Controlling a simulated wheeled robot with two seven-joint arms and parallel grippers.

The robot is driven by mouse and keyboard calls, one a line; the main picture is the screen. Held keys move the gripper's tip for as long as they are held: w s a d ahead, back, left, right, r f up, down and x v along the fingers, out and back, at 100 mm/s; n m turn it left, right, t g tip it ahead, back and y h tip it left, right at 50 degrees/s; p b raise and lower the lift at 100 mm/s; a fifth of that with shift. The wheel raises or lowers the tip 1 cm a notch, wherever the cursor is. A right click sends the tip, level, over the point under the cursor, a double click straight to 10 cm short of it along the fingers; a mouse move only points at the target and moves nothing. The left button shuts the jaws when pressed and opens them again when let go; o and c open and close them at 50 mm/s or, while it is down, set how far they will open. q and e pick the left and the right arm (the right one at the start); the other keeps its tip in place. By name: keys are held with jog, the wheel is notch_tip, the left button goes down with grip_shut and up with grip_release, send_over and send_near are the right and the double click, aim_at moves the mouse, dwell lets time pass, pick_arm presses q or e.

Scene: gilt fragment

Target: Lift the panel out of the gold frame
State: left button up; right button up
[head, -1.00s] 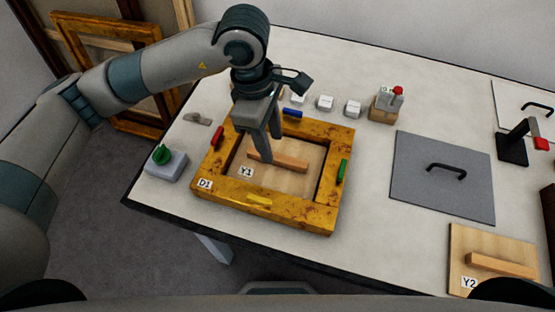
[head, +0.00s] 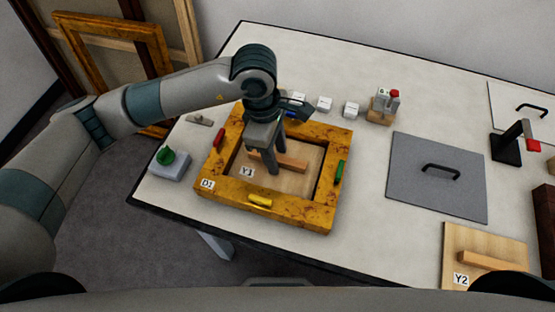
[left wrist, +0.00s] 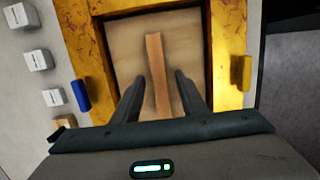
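The gold frame (head: 305,218), labelled D1, lies flat on the table. The pale wood panel (head: 292,183), labelled Y1, sits inside it with a raised wooden bar (head: 291,164) across its middle. Red (head: 218,137), blue (head: 291,115), green (head: 339,172) and yellow (head: 260,200) pieces sit on the frame's sides, each lying along its side. My left gripper (head: 264,163) is over the panel, pointing down. In the left wrist view its open fingers (left wrist: 158,92) stand either side of the bar (left wrist: 155,60), with gaps visible. My right gripper is not in view.
A green-knobbed box (head: 168,163) stands left of the frame. White blocks (head: 325,103) and a red-topped device (head: 383,106) are behind it. A grey handled plate (head: 437,178) and panel Y2 (head: 485,258) lie right. Bare table separates frame and plate.

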aim_at(284, 158)
pick_arm(q)
jog(key=shift+c, duration=0.6)
grip_shut()
jog(key=shift+r, duration=0.15)
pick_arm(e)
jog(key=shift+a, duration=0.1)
